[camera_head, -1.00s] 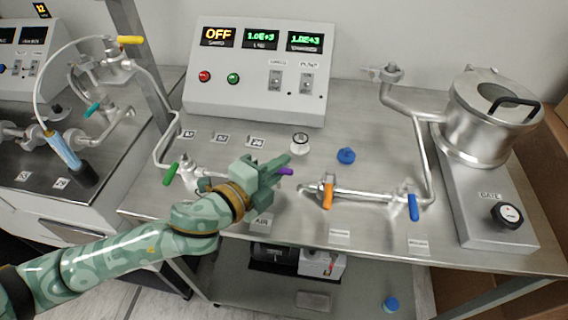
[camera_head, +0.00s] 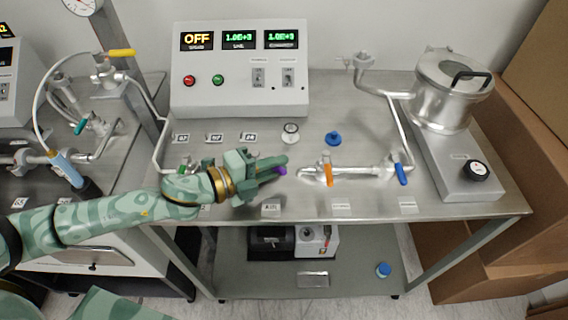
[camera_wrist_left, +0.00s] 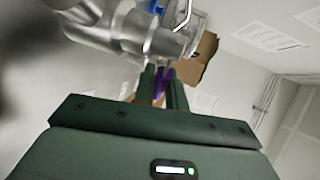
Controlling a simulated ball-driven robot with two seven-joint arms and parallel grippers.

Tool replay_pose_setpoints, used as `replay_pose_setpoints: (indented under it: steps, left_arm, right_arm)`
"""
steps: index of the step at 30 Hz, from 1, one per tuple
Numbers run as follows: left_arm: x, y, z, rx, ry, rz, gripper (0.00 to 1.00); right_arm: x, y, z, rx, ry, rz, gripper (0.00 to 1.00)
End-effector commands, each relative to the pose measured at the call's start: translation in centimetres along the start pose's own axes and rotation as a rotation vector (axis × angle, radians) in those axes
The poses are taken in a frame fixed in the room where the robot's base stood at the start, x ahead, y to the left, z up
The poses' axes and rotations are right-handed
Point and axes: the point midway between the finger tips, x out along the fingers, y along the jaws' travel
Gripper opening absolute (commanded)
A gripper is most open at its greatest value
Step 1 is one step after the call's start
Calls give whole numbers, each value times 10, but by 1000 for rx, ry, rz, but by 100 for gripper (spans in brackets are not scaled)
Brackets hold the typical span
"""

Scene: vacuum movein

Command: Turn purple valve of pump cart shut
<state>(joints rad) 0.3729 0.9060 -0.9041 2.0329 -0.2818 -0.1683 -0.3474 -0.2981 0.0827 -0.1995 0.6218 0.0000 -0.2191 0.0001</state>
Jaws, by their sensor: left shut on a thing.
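The purple valve handle (camera_head: 281,171) shows at the fingertips of my left gripper (camera_head: 272,168) in the head view. In the left wrist view the purple handle (camera_wrist_left: 162,82) sits between the two green fingers of my left gripper (camera_wrist_left: 164,85), which are shut on it. Most of the handle and its valve body are hidden by the fingers. An orange valve handle (camera_head: 328,173) and a blue valve handle (camera_head: 401,174) hang down on the metal pipe to the right. My right gripper is not in view.
A steel pot (camera_head: 446,95) stands at the right. A blue cap (camera_head: 333,139) lies behind the pipe. Another cart with tubing stands left.

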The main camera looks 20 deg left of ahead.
Motion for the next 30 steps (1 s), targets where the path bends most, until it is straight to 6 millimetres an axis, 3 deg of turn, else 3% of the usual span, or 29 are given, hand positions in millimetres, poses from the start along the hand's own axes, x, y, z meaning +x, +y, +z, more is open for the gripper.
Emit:
replay_pose_setpoints:
  steps: [9,10,12,23,29,30]
  left_arm:
    - [-1,3,0,-1,0,5,0]
    - [-1,3,0,-1,0,5,16]
    - [-1,2,0,-1,0,5,35]
    - [-1,-5,0,1,0,0,35]
    - [-12,-42,-9,2,2,-1,35]
    - [-18,-51,-17,2,3,-3,43]
  right_arm:
    - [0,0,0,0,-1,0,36]
    - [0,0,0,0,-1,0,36]
    - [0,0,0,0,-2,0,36]
    - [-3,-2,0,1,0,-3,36]
    - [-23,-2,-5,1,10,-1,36]
    - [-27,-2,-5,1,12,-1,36]
